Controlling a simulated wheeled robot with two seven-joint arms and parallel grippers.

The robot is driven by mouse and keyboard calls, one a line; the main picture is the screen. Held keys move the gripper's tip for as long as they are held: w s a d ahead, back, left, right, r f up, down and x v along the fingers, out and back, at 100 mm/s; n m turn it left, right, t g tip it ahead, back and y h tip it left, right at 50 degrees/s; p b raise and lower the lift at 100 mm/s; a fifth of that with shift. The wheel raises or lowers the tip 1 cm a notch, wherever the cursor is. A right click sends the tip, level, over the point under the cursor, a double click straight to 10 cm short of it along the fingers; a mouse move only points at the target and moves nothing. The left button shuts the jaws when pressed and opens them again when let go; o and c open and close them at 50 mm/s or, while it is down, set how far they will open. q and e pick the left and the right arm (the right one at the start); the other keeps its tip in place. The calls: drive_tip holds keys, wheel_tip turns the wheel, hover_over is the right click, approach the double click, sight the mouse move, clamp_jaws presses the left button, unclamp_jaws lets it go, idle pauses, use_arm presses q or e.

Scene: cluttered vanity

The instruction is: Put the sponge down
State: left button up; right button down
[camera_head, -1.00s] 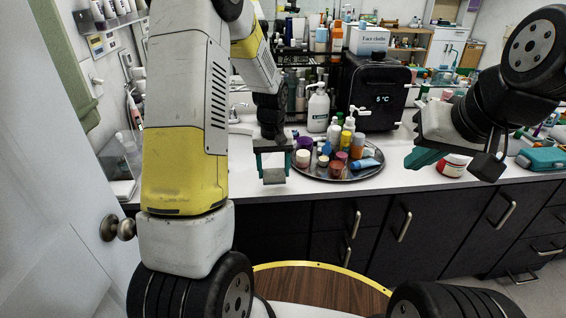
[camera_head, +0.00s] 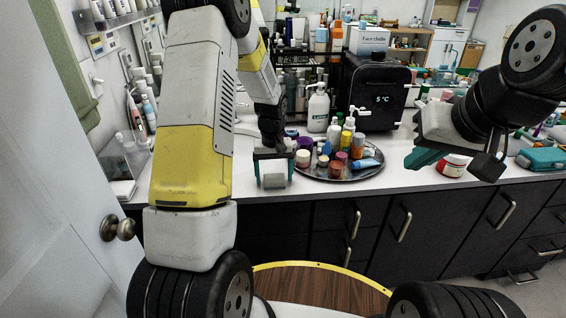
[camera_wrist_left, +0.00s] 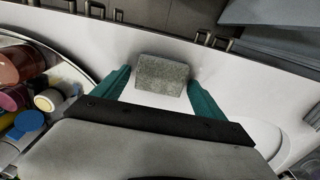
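The grey sponge (camera_head: 275,181) is at the counter's front edge, left of the round tray. In the left wrist view the sponge (camera_wrist_left: 162,75) is a rough grey block over the white surface. My left gripper (camera_head: 274,182) points down around it. Its teal fingers stand on either side of the sponge, with narrow gaps showing in the wrist view (camera_wrist_left: 161,80), so it looks open. The sponge appears to rest on the counter, though its underside is hidden. My right gripper (camera_head: 425,158) hangs at the right, away from the sponge; its finger opening is unclear.
The white counter (camera_head: 225,185) holds a round metal tray (camera_head: 345,178) crowded with jars and bottles, close to the left gripper's right. A white pump bottle (camera_head: 318,110) and a black appliance (camera_head: 375,90) stand behind. A red-and-white jar (camera_head: 453,166) sits near the right gripper.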

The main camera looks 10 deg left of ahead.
sight(274, 177)
use_arm(q)
drive_tip(key=shift+r, duration=0.1)
wheel_tip(274, 177, up, 12)
drive_tip(key=s+r+m+t+h, duration=0.1)
drive_tip(key=s+r+t, duration=0.1)
drive_tip(key=s+r, duration=0.85)
drive_tip(key=s+d+r+m+t, duration=0.1)
drive_tip(key=s+r+t, duration=0.1)
drive_tip(key=s, duration=0.5)
drive_tip(key=s+d+r+m+t+h, duration=0.1)
drive_tip(key=s+r, duration=0.2)
drive_tip(key=s, duration=0.4)
drive_tip(key=shift+s+d+m+t, duration=0.2)
drive_tip(key=shift+s+m+t, duration=0.05)
drive_tip(key=shift+m+t, duration=0.15)
drive_tip(key=shift+o, duration=0.5)
drive_tip(key=shift+w, duration=0.1)
